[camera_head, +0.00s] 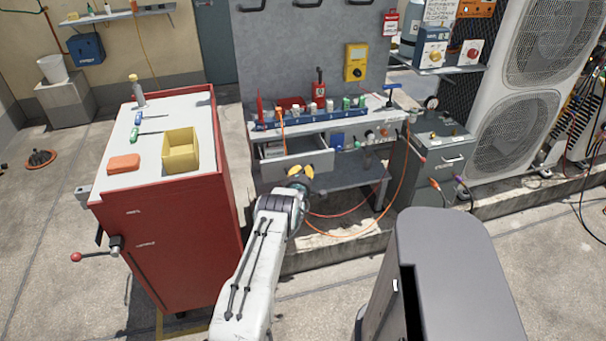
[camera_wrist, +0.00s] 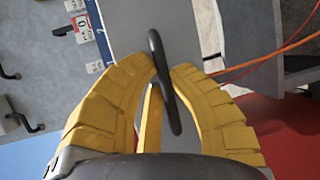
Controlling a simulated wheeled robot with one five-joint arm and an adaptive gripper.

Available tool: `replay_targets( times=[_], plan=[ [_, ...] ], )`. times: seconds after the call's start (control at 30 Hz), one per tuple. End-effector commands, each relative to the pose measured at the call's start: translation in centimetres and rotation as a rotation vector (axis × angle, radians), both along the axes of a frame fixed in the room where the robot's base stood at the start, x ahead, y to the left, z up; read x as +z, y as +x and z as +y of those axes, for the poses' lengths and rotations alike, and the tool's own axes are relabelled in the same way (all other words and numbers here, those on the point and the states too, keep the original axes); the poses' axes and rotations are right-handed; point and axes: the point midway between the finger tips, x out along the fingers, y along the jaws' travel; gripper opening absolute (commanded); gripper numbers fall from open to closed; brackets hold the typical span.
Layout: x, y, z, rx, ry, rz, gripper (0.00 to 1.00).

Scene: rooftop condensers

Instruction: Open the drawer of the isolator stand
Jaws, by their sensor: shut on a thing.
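My gripper (camera_head: 298,173) is in front of the drawer. In the wrist view the yellow fingers of my gripper (camera_wrist: 166,82) are closed around the dark bar handle (camera_wrist: 158,50) on the drawer's grey front (camera_wrist: 135,22). In the head view the handle is hidden behind the gripper.
A red cabinet (camera_head: 180,230) with a yellow bin (camera_head: 181,150) stands close left of my arm. A grey cabinet (camera_head: 436,160) stands right of the bench. Orange hoses (camera_head: 396,195) hang and loop right of the gripper. White condensers (camera_head: 520,110) are at the far right.

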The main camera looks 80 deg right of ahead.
Motion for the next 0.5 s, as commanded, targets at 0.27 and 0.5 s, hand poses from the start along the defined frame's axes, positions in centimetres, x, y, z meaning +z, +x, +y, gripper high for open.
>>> replay_targets(
  times=[0.27, 0.5],
  plan=[
    [-0.02, 0.41, 0.03, 0.005, 0.001, -0.002, 0.00],
    [-0.03, 0.40, 0.03, 0.005, 0.002, -0.001, 0.25]
  ],
)
